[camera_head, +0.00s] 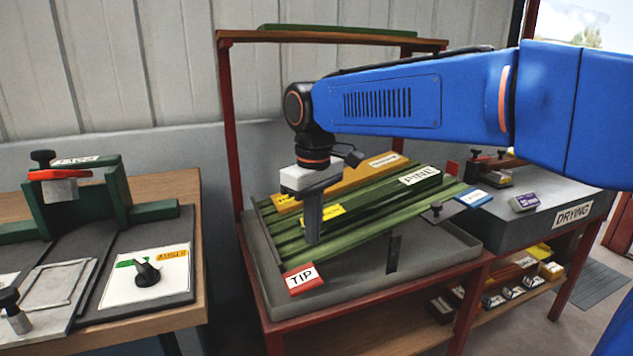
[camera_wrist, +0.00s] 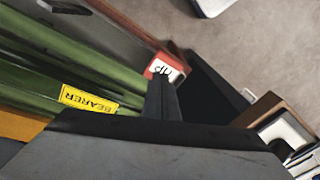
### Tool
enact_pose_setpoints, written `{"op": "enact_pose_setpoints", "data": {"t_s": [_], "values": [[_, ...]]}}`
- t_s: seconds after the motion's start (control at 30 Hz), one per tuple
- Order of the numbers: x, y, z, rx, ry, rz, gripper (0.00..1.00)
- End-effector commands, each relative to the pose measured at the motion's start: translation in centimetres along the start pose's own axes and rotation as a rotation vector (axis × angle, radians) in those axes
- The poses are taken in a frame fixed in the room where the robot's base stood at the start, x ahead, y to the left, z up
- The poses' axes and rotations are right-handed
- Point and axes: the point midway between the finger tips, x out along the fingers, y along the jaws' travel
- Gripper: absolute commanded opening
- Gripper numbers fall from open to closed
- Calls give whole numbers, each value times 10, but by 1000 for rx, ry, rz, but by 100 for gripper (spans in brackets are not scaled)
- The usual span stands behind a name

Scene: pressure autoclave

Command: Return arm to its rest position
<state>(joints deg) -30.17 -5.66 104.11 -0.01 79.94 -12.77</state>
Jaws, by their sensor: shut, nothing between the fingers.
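My gripper (camera_head: 312,238) hangs from my blue arm, fingers pointing down, over the left part of a grey tray (camera_head: 370,285) on a red-framed bench. It is shut and empty. Its fingers stand in front of green slatted boards (camera_head: 345,238) in that tray; whether they touch cannot be told. In the wrist view the shut fingers (camera_wrist: 162,100) show above the green boards (camera_wrist: 60,60), close to a yellow BEARER label (camera_wrist: 88,99) and the red and white TIP label (camera_wrist: 166,68). The TIP label also shows in the head view (camera_head: 301,279).
A yellow board (camera_head: 350,177) and a PINE label (camera_head: 419,176) lie at the back of the tray. A grey DRYING box (camera_head: 540,215) stands at right. A red post (camera_head: 228,130) rises behind.

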Motion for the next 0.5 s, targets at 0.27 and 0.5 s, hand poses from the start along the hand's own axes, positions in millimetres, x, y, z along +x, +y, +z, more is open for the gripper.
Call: {"op": "enact_pose_setpoints", "data": {"t_s": [0.27,0.5], "values": [[11,36,90,190,94,30,0],[33,51,165,356,175,62,0]]}}
